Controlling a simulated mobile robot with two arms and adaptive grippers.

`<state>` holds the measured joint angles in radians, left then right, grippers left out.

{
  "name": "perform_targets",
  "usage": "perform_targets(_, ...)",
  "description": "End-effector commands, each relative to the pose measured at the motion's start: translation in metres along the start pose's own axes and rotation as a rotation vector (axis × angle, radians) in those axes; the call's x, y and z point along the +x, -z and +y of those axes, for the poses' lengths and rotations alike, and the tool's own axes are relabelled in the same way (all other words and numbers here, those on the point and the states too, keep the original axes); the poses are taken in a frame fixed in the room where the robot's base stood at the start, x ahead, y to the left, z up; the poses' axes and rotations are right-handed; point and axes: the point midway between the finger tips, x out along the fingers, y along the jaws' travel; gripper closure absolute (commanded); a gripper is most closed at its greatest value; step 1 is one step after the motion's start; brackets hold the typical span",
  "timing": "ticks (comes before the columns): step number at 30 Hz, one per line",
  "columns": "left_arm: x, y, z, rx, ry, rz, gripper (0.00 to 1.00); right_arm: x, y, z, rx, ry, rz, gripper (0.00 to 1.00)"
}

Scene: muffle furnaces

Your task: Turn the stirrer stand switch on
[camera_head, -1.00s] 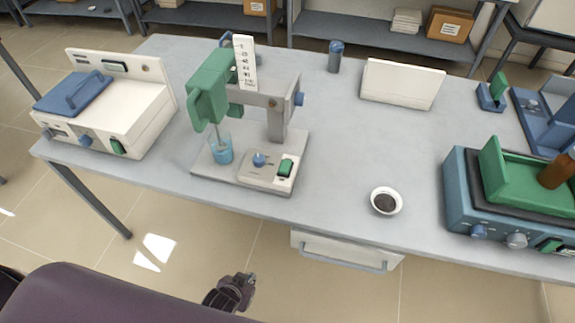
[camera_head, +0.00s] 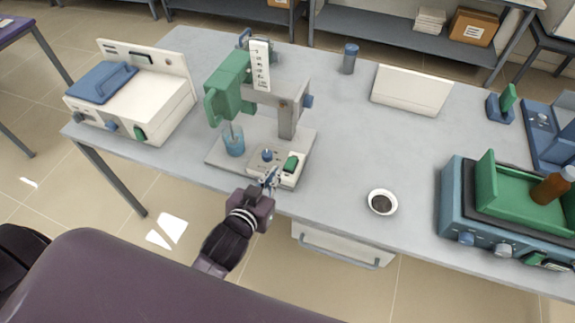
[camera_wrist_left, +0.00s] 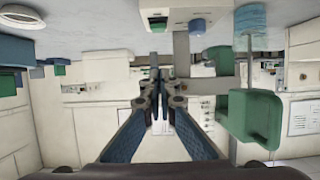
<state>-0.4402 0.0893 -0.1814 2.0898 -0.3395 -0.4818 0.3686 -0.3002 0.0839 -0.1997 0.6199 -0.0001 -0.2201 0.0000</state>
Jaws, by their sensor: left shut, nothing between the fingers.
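The stirrer stand (camera_head: 288,118) has a green motor head, a grey post and a grey base on the table. Its pale control panel at the front of the base carries a blue knob (camera_head: 267,155) and a green switch (camera_head: 290,164). The wrist view, which looks upside down, shows the green switch (camera_wrist_left: 157,24) and the blue knob (camera_wrist_left: 197,26) at the top. My left gripper (camera_head: 271,176) is shut and empty at the front edge of the panel, just in front of the switch. I cannot tell whether it touches the panel. My right gripper is not in view.
A beaker of blue liquid (camera_head: 234,143) stands under the motor head. A white device with a blue lid (camera_head: 150,110) is at the left. A white bowl (camera_head: 382,202) and a blue-green shaker (camera_head: 460,205) are at the right.

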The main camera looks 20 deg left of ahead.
Motion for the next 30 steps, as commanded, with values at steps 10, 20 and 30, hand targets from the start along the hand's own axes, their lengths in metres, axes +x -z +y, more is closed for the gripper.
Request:
perform_targets(10,0.009,0.0,0.0,0.0,0.0,-0.001,1.0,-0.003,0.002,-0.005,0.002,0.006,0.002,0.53)
perform_targets(20,0.058,0.001,0.0,0.0,0.0,-0.001,1.0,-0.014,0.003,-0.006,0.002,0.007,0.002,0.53)
perform_targets(30,0.103,-0.008,0.0,-0.001,0.0,-0.007,1.0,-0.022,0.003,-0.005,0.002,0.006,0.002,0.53)
